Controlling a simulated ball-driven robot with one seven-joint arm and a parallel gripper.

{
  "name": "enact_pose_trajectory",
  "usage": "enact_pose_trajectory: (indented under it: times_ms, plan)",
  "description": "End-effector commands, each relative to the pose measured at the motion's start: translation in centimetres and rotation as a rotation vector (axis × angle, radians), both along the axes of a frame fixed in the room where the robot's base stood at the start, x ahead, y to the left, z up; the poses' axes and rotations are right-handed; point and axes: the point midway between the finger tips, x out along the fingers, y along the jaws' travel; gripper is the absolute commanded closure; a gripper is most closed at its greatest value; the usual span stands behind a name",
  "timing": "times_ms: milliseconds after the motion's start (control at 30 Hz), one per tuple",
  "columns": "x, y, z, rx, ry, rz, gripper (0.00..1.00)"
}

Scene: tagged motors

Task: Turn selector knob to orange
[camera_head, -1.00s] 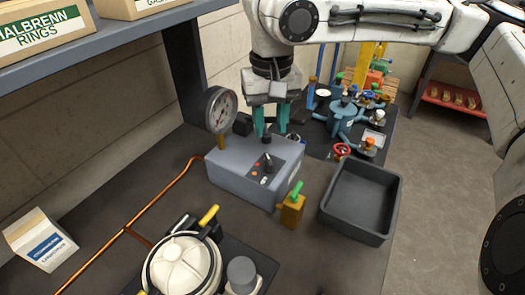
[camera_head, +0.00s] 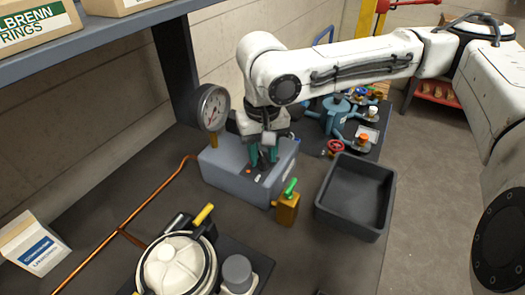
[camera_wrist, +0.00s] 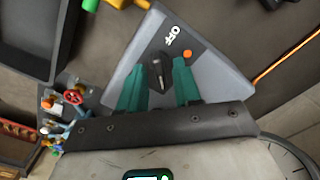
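The grey control box (camera_head: 222,176) stands on the bench, with a dark panel on its top. The black selector knob (camera_wrist: 157,75) shows in the wrist view, beside a white "OFF" label (camera_wrist: 174,35) and an orange dot (camera_wrist: 188,53). A light line on the knob lies roughly up and down in that view; which mark it points to I cannot tell. My gripper (camera_head: 263,160) is low over the box. In the wrist view its teal fingers (camera_wrist: 158,88) are open, one on each side of the knob, with visible gaps. The fingers hide the knob in the head view.
A pressure gauge (camera_head: 211,107) stands at the box's back left. A brass valve with a green handle (camera_head: 287,205) and an empty dark bin (camera_head: 355,197) are to the right. A copper pipe (camera_head: 140,208) runs left; a white-lidded vessel (camera_head: 176,268) is in front.

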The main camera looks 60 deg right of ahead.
Motion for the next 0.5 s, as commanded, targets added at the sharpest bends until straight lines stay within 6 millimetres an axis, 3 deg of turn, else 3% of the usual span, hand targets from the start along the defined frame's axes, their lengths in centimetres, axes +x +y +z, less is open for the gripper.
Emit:
enact_pose_trajectory:
  times_ms: [300, 500]
  plan:
    - [0.01, -0.01, 0.02, 0.0, 0.0, 0.0, 0.98]
    - [0.0, -0.01, 0.02, 0.0, 0.0, 0.0, 1.0]
